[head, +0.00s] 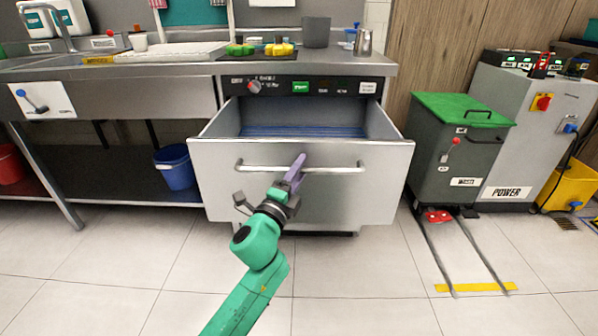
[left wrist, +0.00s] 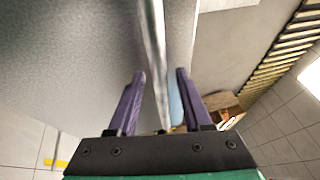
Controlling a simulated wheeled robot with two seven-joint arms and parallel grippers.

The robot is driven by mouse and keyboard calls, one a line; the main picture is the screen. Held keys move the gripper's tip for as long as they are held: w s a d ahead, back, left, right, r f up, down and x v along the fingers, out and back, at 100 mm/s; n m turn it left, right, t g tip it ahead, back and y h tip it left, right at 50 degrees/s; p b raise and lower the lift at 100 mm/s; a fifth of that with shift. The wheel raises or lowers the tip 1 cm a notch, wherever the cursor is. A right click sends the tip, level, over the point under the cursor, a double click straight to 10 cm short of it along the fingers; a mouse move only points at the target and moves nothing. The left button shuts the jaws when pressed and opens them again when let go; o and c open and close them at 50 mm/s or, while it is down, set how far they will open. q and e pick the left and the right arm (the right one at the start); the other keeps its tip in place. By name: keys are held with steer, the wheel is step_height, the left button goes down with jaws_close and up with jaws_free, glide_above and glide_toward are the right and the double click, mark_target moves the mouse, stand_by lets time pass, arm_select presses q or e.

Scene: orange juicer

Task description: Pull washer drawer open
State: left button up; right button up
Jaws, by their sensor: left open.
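The washer drawer (head: 350,200) stands pulled out below the counter. Its inside shows, with a blue rack or base at the bottom. A long silver bar handle (head: 335,169) runs across its front. My left gripper (head: 297,166) is at the middle of the handle, its purple fingers open. In the left wrist view, the handle bar (left wrist: 154,35) runs between the two fingers of the gripper (left wrist: 161,75), which are apart; contact with the bar cannot be told. The drawer front (left wrist: 70,60) fills the left of that view. My right gripper is not in view.
A control panel (head: 320,87) is above the drawer. A blue bucket (head: 176,168) stands under the counter at left. A dark bin with a green lid (head: 460,107) and a grey power cabinet (head: 525,130) stand at right. The tiled floor before the drawer is clear.

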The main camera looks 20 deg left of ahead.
arm_select(q)
steer(key=shift+s, duration=0.1)
steer(key=b+v, duration=0.1)
steer(key=v, duration=1.3)
steer(key=shift+s, duration=0.2)
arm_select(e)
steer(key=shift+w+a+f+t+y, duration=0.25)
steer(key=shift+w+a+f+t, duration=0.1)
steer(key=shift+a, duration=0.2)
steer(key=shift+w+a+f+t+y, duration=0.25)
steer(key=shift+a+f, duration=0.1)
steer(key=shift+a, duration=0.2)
